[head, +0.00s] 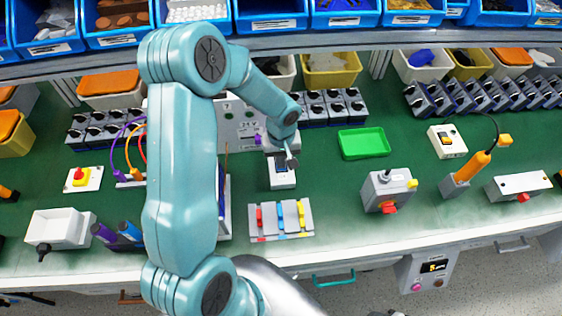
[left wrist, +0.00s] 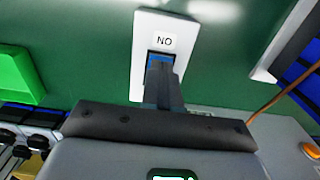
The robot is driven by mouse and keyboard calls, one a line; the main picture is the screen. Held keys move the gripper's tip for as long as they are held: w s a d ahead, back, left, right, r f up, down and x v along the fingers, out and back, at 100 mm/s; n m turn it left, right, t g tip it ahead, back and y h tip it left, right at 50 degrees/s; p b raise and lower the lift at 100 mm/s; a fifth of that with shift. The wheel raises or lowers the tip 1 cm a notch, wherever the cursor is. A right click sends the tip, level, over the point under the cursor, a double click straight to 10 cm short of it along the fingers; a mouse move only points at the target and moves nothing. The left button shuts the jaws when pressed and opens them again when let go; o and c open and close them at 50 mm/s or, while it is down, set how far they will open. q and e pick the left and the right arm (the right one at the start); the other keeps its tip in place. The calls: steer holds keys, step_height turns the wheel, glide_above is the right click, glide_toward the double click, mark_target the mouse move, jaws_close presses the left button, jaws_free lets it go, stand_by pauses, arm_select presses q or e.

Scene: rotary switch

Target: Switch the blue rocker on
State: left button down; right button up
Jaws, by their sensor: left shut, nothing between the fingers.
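The blue rocker (left wrist: 161,58) sits in a white switch housing (left wrist: 152,22) on the green bench. In the left wrist view, a label above the rocker reads "NO", which may be "ON" upside down. In the head view the white housing (head: 283,180) stands near the middle of the bench. My left gripper (head: 292,162) is shut and empty, with its tips over the rocker. In the left wrist view its fingers (left wrist: 162,75) hide most of the rocker. I cannot tell whether they touch it or which way it is tilted. My right gripper is not in view.
A panel with red, blue and yellow levers (head: 281,219) stands in front of the housing. A grey panel stands close behind. Bare bench lies around the tray.

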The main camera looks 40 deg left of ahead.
arm_select(q)
steer(key=shift+f+b, duration=0.3)
steer(key=shift+r, duration=0.15)
steer(key=shift+r+p, duration=0.55)
steer(key=shift+r, duration=0.05)
step_height(320, 180, up, 2)
steer(key=shift+r+p, duration=0.25)
steer(key=shift+p, duration=0.35)
step_height(320, 180, up, 2)
steer(key=shift+r+p, duration=0.1)
steer(key=shift+p, duration=0.5)
steer(key=shift+r, duration=0.5)
steer(key=shift+f, duration=0.1)
